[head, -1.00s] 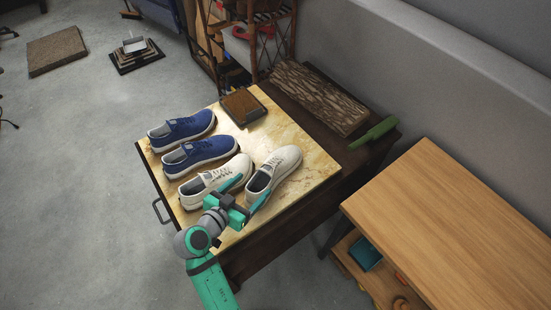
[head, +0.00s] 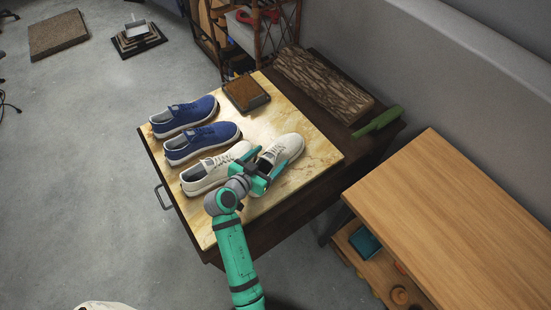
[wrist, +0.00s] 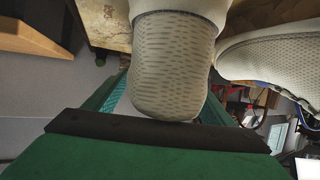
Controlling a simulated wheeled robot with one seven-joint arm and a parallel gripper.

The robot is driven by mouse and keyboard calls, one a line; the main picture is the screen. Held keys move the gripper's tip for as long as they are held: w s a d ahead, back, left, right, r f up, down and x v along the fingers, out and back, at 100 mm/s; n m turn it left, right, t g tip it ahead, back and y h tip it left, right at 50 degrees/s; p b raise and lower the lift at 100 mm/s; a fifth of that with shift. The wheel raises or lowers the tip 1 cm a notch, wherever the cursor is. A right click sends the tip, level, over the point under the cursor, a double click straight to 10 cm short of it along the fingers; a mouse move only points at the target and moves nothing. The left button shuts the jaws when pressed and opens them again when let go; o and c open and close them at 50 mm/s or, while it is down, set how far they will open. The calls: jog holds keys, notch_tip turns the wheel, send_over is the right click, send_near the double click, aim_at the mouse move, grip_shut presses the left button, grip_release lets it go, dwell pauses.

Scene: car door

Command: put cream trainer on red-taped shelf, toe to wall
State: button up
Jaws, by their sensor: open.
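Two cream trainers stand on a marbled board. The right one (head: 286,147) points its toe to the upper right; the left one (head: 206,174) lies beside it. My gripper (head: 269,162) is open at the right trainer's heel, with a finger on either side. The wrist view shows that heel (wrist: 170,65) between the green fingers, close to the palm; contact cannot be told. The other trainer (wrist: 275,60) shows at the right there. No shelf with clear red tape can be made out.
Two blue trainers (head: 202,143) and a brown block (head: 245,92) share the board (head: 315,158). Behind are a bark-patterned slab (head: 322,84) and a green object (head: 377,121). A wooden bench (head: 460,215) is at right. A rack with a red item (head: 247,17) stands at the back.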

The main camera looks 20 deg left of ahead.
jog(key=shift+w+d+f, duration=0.1)
jog(key=shift+w+f, duration=0.15)
jog(key=shift+w, duration=0.35)
jog(key=c, duration=1.5)
jog(key=shift+o, duration=0.2)
jog(key=shift+r, duration=0.1)
